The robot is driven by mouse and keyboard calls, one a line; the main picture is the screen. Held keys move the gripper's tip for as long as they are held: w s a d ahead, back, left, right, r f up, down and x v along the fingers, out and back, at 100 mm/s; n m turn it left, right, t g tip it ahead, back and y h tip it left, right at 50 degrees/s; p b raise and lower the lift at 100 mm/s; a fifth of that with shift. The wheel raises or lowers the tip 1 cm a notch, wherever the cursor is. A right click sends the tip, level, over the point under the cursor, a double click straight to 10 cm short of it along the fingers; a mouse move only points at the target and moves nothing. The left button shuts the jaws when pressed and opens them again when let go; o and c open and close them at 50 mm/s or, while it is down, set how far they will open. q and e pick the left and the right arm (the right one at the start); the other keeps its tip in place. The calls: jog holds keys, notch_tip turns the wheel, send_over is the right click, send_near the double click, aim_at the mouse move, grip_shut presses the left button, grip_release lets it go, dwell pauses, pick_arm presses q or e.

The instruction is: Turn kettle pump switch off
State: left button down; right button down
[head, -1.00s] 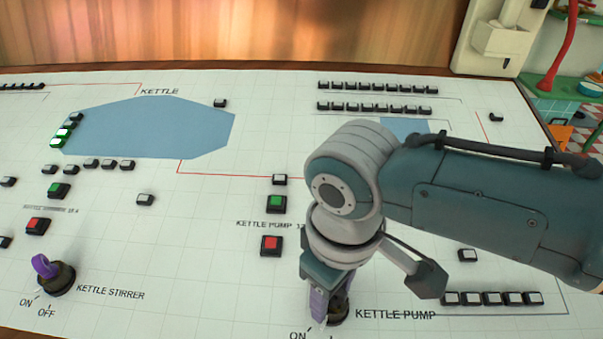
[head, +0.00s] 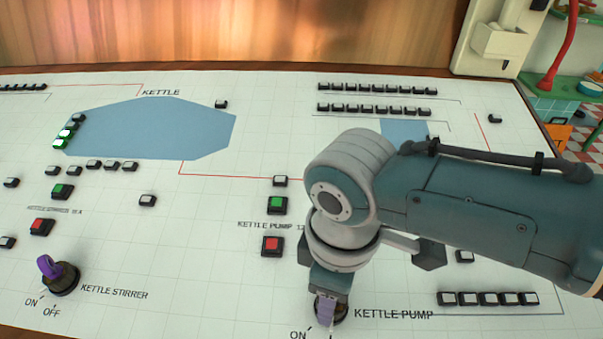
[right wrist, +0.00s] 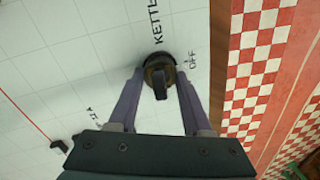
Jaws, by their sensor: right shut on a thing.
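The kettle pump switch (head: 341,313) is a dark round knob near the front edge of the white panel, left of the KETTLE PUMP label. It is mostly hidden behind my right gripper (head: 325,312) in the head view. In the right wrist view the switch (right wrist: 158,64) shows a brass-edged round base and a dark handle between the two purple fingers. My right gripper (right wrist: 158,82) is shut on the switch. An OFF mark lies beside it in the right wrist view. The ON mark shows at its lower left in the head view. My left gripper is not in view.
The kettle stirrer switch (head: 58,275) with a purple handle is at the front left. A green button (head: 277,204) and a red button (head: 272,245) sit left of my arm. Several small black-framed buttons (head: 488,299) line the right side. A checkered floor (right wrist: 250,75) lies beyond the panel.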

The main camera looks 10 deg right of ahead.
dwell(0.6)
jog(key=shift+c, duration=1.7)
grip_release()
notch_tip(320, 180, up, 9)
jog(key=p, duration=0.3)
jog(key=shift+f, duration=0.1)
jog(key=shift+r, duration=0.6)
